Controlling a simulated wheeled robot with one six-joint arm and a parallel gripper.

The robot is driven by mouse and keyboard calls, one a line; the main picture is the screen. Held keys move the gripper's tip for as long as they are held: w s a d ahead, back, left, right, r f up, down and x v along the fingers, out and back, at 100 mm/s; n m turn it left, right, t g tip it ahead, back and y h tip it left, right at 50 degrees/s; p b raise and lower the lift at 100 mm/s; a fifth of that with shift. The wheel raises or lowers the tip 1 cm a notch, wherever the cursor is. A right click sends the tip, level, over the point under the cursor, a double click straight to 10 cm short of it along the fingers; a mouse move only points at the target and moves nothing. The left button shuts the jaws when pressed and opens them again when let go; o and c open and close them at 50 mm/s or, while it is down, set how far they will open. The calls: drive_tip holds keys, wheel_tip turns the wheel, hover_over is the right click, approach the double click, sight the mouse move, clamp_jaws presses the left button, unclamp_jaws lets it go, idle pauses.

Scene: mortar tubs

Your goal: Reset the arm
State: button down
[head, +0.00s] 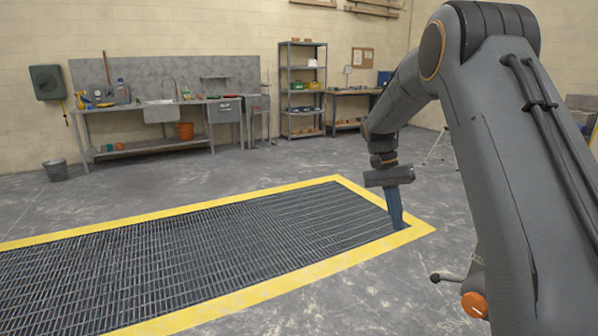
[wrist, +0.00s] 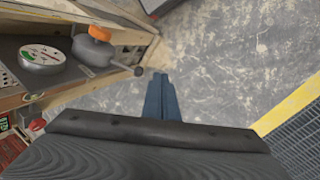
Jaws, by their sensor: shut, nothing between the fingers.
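My arm comes in from the right of the head view and bends over and down. My gripper (head: 397,226) points down, with its blue fingers over the right-hand corner of the yellow-edged floor grate. In the wrist view my gripper (wrist: 161,82) shows its two blue fingers side by side, shut, with nothing between them. No object is held.
A floor grate (head: 200,253) with a yellow border fills the middle. A sink bench (head: 160,105), a grey bucket (head: 56,170) and a shelf rack (head: 303,90) stand along the back wall. Bare concrete (wrist: 225,50) lies beyond the fingers.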

drive_tip(key=s+a+f+n+t+y, duration=0.1)
drive_tip(key=s+a+n, duration=0.1)
drive_tip(key=s, duration=0.8)
drive_tip(key=s+a+f+n+t, duration=0.1)
drive_tip(key=s+a+n, duration=0.2)
drive_tip(key=s, duration=0.8)
drive_tip(key=s+a+f+n+t+y, duration=0.1)
drive_tip(key=s+a+f+n, duration=0.1)
drive_tip(key=s, duration=0.8)
drive_tip(key=shift+s+a+n+y+p, duration=0.3)
drive_tip(key=shift+a+n+p, duration=0.2)
drive_tip(key=shift+a, duration=0.25)
